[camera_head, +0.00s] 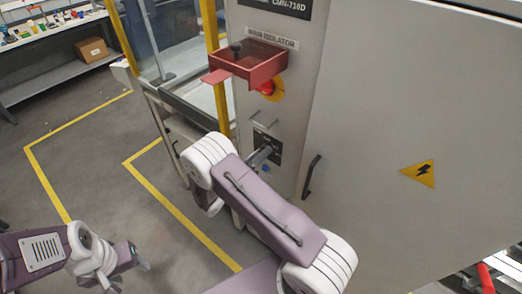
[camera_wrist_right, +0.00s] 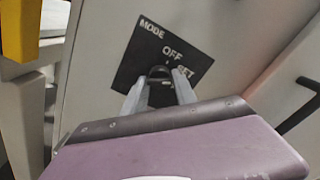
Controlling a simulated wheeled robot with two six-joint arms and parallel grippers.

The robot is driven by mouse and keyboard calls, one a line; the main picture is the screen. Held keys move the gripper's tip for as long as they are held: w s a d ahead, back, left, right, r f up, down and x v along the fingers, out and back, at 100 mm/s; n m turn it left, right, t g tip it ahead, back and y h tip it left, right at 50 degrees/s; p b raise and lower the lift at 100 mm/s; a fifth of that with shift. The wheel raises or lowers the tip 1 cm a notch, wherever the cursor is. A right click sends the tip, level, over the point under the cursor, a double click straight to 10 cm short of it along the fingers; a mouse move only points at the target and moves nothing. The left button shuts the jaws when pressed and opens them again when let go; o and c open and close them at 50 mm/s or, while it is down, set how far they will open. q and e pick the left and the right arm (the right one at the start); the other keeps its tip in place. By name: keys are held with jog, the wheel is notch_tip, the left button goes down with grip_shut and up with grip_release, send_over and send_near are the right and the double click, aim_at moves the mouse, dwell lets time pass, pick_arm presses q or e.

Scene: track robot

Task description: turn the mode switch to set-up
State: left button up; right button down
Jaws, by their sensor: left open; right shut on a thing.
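The mode switch plate is a black square (camera_wrist_right: 140,55) on the grey cabinet front, and it also shows in the head view (camera_head: 276,146). Its white lettering reads MODE, OFF and SET; the rest is covered by my gripper. The dark switch knob (camera_wrist_right: 160,71) sits between the fingertips of my right gripper (camera_wrist_right: 160,88), which is shut on it. In the head view my right gripper (camera_head: 262,154) reaches the plate from the left. Which label the knob points at cannot be told. My left gripper (camera_head: 139,258) is open and empty, low over the floor at the left.
A red tray-like box (camera_head: 262,68) marks the main isolator above the plate, with a red knob (camera_head: 267,88) beneath. A black door handle (camera_head: 311,176) is right of the switch. A yellow post (camera_head: 212,50) stands left. The floor at left is clear, with yellow lines.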

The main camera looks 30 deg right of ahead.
jog(key=shift+r+n+p, duration=0.1)
jog(key=shift+n+p, duration=0.2)
jog(key=shift+n, duration=0.6)
jog(key=c, duration=1.1)
grip_release()
jog(key=shift+o, duration=0.2)
jog(key=shift+a, duration=0.1)
jog(key=b+v, duration=0.2)
jog(key=v, duration=0.7)
